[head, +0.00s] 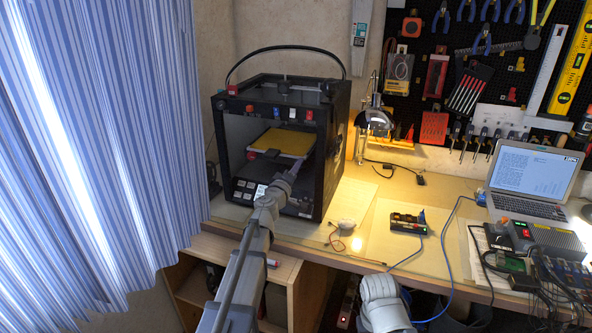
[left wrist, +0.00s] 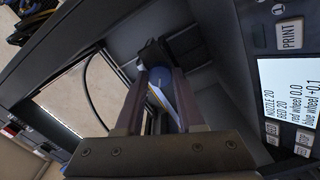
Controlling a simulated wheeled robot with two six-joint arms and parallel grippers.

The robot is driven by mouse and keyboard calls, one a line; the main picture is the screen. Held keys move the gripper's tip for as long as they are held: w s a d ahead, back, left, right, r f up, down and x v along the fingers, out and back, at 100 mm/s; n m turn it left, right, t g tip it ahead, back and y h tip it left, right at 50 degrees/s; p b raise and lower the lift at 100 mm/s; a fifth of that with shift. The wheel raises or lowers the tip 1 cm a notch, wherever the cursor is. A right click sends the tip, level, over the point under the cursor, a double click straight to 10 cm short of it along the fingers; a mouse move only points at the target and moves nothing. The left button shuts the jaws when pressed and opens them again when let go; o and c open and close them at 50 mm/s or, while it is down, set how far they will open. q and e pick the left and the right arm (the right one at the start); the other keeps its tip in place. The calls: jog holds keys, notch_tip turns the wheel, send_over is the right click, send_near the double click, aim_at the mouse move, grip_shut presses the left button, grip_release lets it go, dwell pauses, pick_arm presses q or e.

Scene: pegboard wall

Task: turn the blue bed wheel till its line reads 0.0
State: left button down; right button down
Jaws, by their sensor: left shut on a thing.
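The blue bed wheel (left wrist: 160,77) shows between the fingers of my left gripper (left wrist: 161,90) in the left wrist view, which is shut on it. In the head view my left gripper (head: 292,172) reaches into the open front of the black printer (head: 340,135), at the right front of the yellow bed (head: 284,142); the blue wheel is hidden there. The printer's display (left wrist: 288,90) reads red wheel 0.0 and blue wheel +0.1. The wheel's own line is not readable. My right gripper is not in view.
A red wheel (head: 252,155) sits under the bed's left front. The printer's frame surrounds my left gripper closely. A lamp (head: 374,120), a laptop (head: 535,175) and cabled electronics stand to the right on the bench. A striped curtain (head: 100,130) hangs at left.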

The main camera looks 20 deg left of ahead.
pick_arm(q)
jog(key=n, duration=0.6)
jog(key=shift+n, duration=0.3)
dwell(0.5)
jog(key=c, duration=0.5)
grip_release()
jog(key=shift+s, duration=0.1)
jog(key=s, duration=0.7)
jog(key=shift+s+a+f, duration=0.1)
jog(key=shift+s+a, duration=0.2)
